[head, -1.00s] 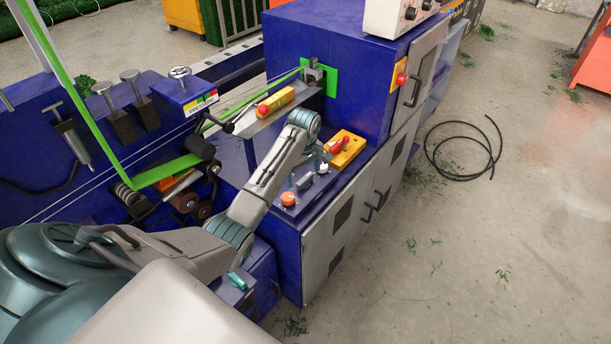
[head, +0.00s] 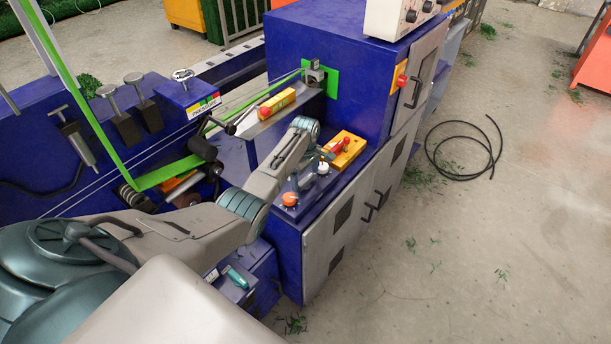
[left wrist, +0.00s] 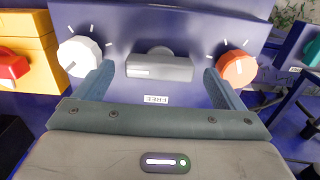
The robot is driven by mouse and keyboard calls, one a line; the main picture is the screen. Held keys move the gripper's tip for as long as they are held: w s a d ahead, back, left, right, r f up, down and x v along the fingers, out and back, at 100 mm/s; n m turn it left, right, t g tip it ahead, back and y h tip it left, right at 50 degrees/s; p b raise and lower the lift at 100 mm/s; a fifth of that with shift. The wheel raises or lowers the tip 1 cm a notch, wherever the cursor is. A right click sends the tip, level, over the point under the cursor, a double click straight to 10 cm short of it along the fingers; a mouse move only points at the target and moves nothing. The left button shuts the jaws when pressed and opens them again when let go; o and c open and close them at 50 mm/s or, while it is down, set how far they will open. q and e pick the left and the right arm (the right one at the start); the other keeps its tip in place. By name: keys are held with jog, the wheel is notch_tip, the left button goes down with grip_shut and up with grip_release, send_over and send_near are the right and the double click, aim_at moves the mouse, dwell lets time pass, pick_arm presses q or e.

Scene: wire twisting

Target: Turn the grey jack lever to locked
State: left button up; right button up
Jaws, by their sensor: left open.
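The grey jack lever (left wrist: 160,67) sits on the blue panel between a white knob (left wrist: 80,57) and an orange knob (left wrist: 238,69) in the left wrist view. Its bar lies crosswise in that picture. My left gripper (left wrist: 158,72) is open, with one finger on each side of the lever and a gap to it on both sides. In the head view my left gripper (head: 309,170) is over the panel, between the orange knob (head: 289,199) and the white knob (head: 323,168), and mostly hides the lever. My right gripper is not in view.
A yellow box with a red switch (head: 346,150) stands beside the panel, close to the white knob. Another yellow control box (head: 277,103) is on a shelf behind. A green strip (head: 165,172) runs across the machine at left. A black cable coil (head: 462,150) lies on the open floor at right.

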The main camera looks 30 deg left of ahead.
pick_arm(q)
jog(key=shift+f, duration=0.4)
jog(key=c, duration=1)
